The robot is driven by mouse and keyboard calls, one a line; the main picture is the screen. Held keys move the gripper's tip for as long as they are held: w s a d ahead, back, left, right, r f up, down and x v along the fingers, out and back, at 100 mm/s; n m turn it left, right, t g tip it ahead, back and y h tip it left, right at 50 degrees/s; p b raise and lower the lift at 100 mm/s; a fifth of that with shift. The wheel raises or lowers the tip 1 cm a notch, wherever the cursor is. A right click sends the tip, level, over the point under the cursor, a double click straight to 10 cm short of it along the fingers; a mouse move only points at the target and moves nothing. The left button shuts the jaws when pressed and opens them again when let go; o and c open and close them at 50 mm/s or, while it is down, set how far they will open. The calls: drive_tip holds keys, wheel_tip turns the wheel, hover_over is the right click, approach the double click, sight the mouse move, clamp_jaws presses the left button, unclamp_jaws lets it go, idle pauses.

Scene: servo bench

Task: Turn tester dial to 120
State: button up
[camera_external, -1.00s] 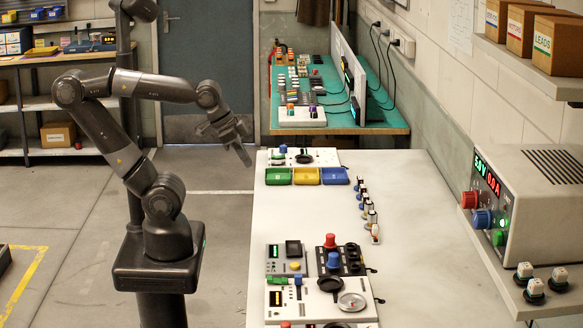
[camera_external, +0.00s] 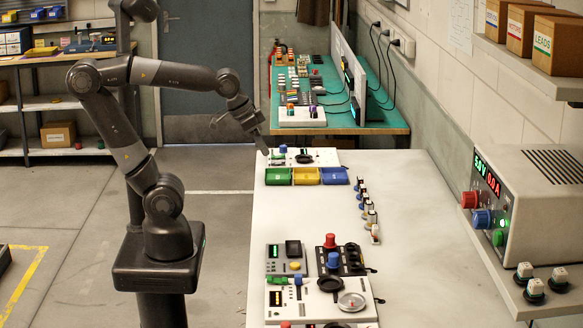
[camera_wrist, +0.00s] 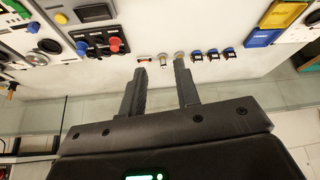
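My gripper (camera_external: 258,138) hangs in the air near the far left edge of the white bench, empty. In the wrist view my gripper (camera_wrist: 160,72) has its two dark fingers apart with nothing between them. I cannot tell which device is the tester. A white panel (camera_external: 304,158) with a blue knob (camera_external: 283,149) and a black round part lies at the far end of the bench. Nearer are a grey panel with a display and yellow button (camera_external: 295,266), a dark panel with red (camera_external: 330,240) and blue knobs, and a white panel with round black and grey parts (camera_external: 351,301). No dial reading is legible.
Green (camera_external: 278,176), yellow (camera_external: 307,176) and blue bins (camera_external: 335,176) stand in front of the far panel. Several small servos (camera_external: 368,215) line the bench's right side. A power supply (camera_external: 535,195) stands at right. The bench middle (camera_external: 300,212) is clear.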

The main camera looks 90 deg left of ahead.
drive_tip(key=o, duration=0.4)
drive_tip(key=w+a+n, duration=0.1)
drive_tip(key=w+a, duration=0.2)
drive_tip(key=w+a+r+n+y, duration=0.1)
drive_tip(key=w+a+n, duration=0.1)
drive_tip(key=w+a, duration=0.1)
drive_tip(key=w+a+r+n+g, duration=0.1)
drive_tip(key=w+a, duration=0.1)
drive_tip(key=a, duration=0.3)
drive_tip(key=shift+w+a+r+n+y, duration=0.1)
drive_tip(key=shift+w+a+n+y, duration=0.1)
drive_tip(key=shift+w+n+y, duration=0.15)
drive_tip(key=w+a+f+n+g+y, duration=0.1)
drive_tip(key=w+a+n, duration=0.15)
drive_tip(key=a, duration=0.45)
drive_tip(key=w+a+f+n+g, duration=0.1)
drive_tip(key=w+a+n, duration=0.15)
drive_tip(key=a, duration=0.45)
drive_tip(key=n+g, duration=0.4)
drive_tip(key=n, duration=0.5)
approach(283, 146)
drive_tip(key=shift+y, duration=0.45)
drive_tip(key=x, duration=0.8)
drive_tip(key=shift+d+f, duration=0.15)
drive_tip(key=shift+f, duration=0.3)
drive_tip(key=shift+c, duration=0.2)
drive_tip(key=c, duration=0.9)
